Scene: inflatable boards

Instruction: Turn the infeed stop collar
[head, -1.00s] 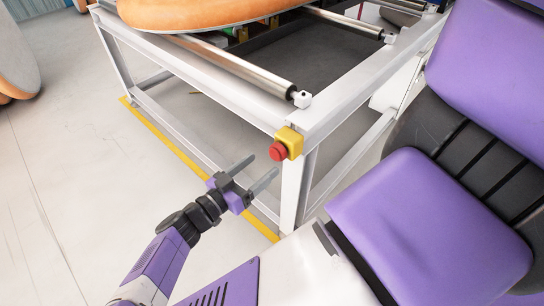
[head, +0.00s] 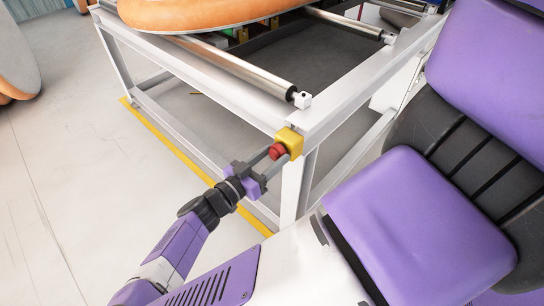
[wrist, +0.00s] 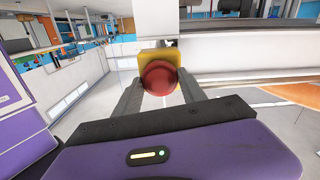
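The red round button (head: 277,152), the part that looks like the stop collar, sits on a yellow box (head: 291,140) at the near corner of the white frame. My gripper (head: 272,159) reaches it from the lower left with its two fingers apart. In the wrist view the red button (wrist: 160,78) lies between the fingertips, one on each side, with the yellow box (wrist: 157,56) behind it. I cannot tell whether the fingers touch the button.
The white frame (head: 240,93) carries metal rollers (head: 252,72) and an orange-edged board (head: 205,18). A yellow floor line (head: 175,152) runs along its left side.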

